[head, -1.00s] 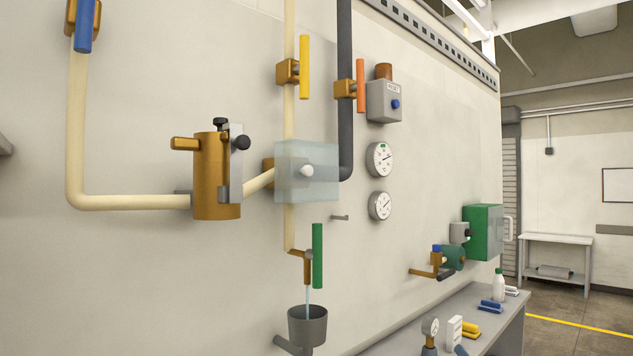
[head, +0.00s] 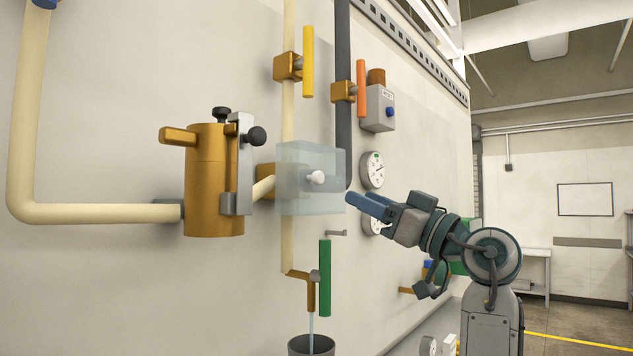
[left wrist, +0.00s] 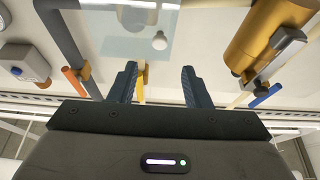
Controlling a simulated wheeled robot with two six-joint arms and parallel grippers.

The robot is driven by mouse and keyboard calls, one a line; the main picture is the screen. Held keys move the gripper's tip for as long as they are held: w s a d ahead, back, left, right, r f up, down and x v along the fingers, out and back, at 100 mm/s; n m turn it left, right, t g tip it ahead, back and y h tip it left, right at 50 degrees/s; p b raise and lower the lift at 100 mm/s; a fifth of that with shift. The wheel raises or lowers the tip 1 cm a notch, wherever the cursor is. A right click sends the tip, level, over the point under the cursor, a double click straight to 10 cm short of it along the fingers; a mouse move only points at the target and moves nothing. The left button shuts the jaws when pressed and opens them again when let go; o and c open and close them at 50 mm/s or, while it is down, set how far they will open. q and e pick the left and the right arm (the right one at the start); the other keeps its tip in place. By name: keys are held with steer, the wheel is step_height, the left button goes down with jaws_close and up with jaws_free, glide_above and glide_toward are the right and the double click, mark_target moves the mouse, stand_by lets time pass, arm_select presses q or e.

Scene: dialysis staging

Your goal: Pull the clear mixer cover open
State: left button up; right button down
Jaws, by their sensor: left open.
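The clear mixer cover (head: 295,200) is a pale translucent box on the wall where the cream and dark pipes meet. A white round knob (head: 318,177) sits on its front, and the cover looks shut. In the left wrist view the cover (left wrist: 125,40) and knob (left wrist: 160,41) are at the top, beyond the fingertips. My left gripper (head: 366,206) is to the right of the cover and slightly below the knob, apart from both. Its blue fingers are spread and empty, also in the left wrist view (left wrist: 159,70). My right gripper is not in view.
A brass cylinder (head: 212,190) with black knobs stands left of the cover. Yellow (head: 308,62) and orange (head: 361,88) handles are above, a green handle (head: 325,278) below. A gauge (head: 373,168) and a small hook (head: 336,233) are near my gripper.

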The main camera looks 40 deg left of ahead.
mark_target(321, 178)
arm_select(q)
steer(key=p+x, duration=0.3)
steer(key=x, duration=0.6)
steer(key=shift+p, duration=0.4)
steer(key=shift+a+r, duration=0.15)
steer(key=shift+a, duration=0.1)
jaws_close()
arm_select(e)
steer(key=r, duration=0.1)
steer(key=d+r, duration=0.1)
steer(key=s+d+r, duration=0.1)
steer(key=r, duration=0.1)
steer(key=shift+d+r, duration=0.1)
